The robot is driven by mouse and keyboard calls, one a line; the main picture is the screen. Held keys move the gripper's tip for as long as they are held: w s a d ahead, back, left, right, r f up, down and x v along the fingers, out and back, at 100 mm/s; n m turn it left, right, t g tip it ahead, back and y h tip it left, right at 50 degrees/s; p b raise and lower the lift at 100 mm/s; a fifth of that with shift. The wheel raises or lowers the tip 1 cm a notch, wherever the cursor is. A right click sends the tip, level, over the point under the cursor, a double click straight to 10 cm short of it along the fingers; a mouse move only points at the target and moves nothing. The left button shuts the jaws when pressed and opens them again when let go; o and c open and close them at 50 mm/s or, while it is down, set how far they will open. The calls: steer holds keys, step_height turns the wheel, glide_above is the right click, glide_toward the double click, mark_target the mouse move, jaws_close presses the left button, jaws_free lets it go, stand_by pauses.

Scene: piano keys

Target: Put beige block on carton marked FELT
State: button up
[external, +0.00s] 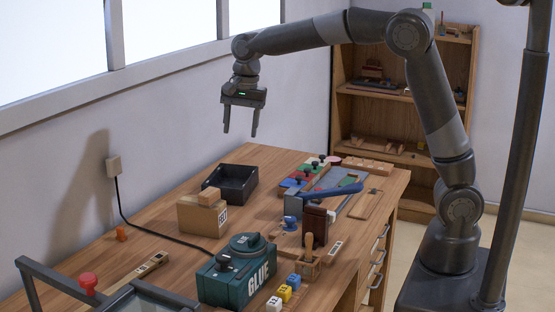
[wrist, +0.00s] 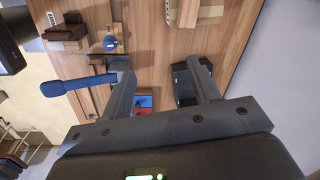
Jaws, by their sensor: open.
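A tan block (external: 209,196) rests on top of a cardboard carton (external: 190,218) on the workbench. The carton has a small white label at its right end, too small to read surely. At the top of the wrist view the carton (wrist: 188,14) and the paler block (wrist: 211,12) are partly cut off. My gripper (external: 240,132) is open and empty, high above the bench and apart from the block and carton.
A black open tray (external: 231,184) stands behind the carton. A green GLUE box (external: 237,284) stands in front. A blue-handled tool (external: 331,190) and coloured blocks (external: 306,174) lie to the right. A black cable runs along the wall side.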

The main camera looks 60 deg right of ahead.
steer(key=s+d+r+n+t, duration=0.1)
steer(key=s+d+r+n, duration=0.25)
steer(key=s, duration=0.55)
steer(key=s+d+f+n+t, duration=0.1)
steer(key=s+n, duration=0.4)
steer(key=s, duration=0.7)
steer(key=s+d+f+n+t, duration=0.1)
steer(key=s+n, duration=0.4)
steer(key=s, duration=0.7)
steer(key=shift+d+f+n+t+h, duration=0.2)
steer(key=shift+f+n+t+h, duration=0.2)
steer(key=shift+f+t, duration=0.4)
